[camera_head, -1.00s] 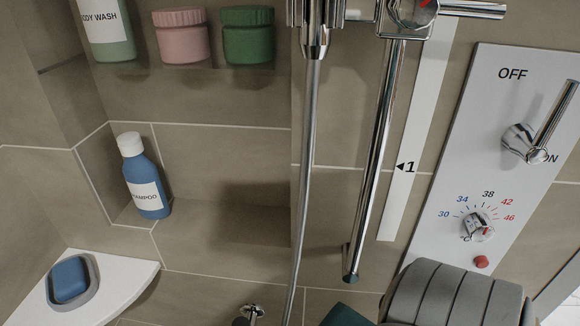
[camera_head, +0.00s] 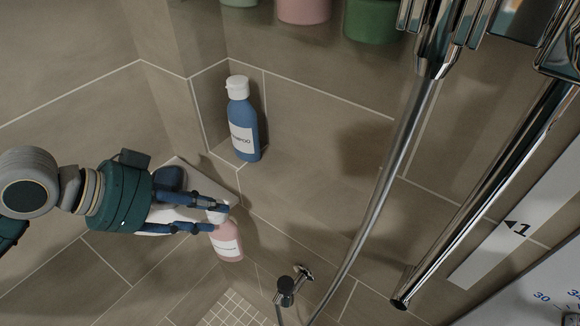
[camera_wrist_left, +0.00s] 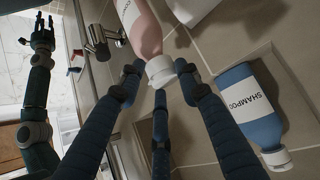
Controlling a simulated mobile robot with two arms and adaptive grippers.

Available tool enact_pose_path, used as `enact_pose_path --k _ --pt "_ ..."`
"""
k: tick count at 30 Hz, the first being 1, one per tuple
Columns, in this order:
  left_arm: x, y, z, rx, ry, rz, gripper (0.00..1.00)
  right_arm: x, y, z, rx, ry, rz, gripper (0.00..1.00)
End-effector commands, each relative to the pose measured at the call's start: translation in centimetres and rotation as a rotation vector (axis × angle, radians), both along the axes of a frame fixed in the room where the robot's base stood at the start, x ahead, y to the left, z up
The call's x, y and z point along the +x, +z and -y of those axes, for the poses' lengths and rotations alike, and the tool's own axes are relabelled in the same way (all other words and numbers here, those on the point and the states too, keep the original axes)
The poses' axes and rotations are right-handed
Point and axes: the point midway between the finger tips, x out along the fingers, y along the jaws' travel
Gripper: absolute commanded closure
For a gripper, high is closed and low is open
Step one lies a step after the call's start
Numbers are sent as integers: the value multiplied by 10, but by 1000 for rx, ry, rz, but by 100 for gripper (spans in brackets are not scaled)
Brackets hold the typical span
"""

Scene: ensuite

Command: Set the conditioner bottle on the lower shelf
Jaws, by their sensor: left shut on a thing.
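The pink conditioner bottle (camera_head: 228,241) hangs upright below my left gripper (camera_head: 222,213) in the head view. The gripper is shut on its white cap. In the left wrist view, the fingers (camera_wrist_left: 160,78) close around the cap of the pink bottle (camera_wrist_left: 141,28); its label is partly cut off. The lower shelf (camera_head: 300,188) is the tiled wall recess to the right of and above the bottle. The bottle is outside it. My right gripper (camera_wrist_left: 40,35) shows in the left wrist view, its fingers apart and empty.
A blue shampoo bottle (camera_head: 243,128) stands at the left end of the lower shelf; the shelf right of it is clear. A white corner shelf (camera_head: 212,184) is partly behind my gripper. The shower hose (camera_head: 375,205) and chrome bar (camera_head: 490,190) run to the right.

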Motion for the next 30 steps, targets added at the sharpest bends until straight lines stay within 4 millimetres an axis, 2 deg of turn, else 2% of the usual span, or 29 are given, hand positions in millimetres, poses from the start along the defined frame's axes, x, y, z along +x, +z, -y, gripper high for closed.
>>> enact_pose_path --k 1,3,9,12,16,22,26,30 --pt "4 29 1 1 -7 16 100 1 10 0 0 0 1 71" --pt "4 56 1 1 -15 18 100 1 17 0 0 0 2 71" --pt "-5 136 -3 2 -16 23 100 1 37 0 0 1 2 71" --pt "-12 166 -6 0 -6 24 100 1 44 0 0 1 2 71" --pt "-19 190 -10 -1 6 22 100 1 50 0 0 1 2 71" --pt "-22 203 -7 -6 11 19 100 1 56 0 0 1 1 71" --pt "-14 207 8 -9 6 21 100 1 67 0 0 1 1 71" --pt "-1 207 31 -8 4 19 100 1 80 0 0 0 1 71"
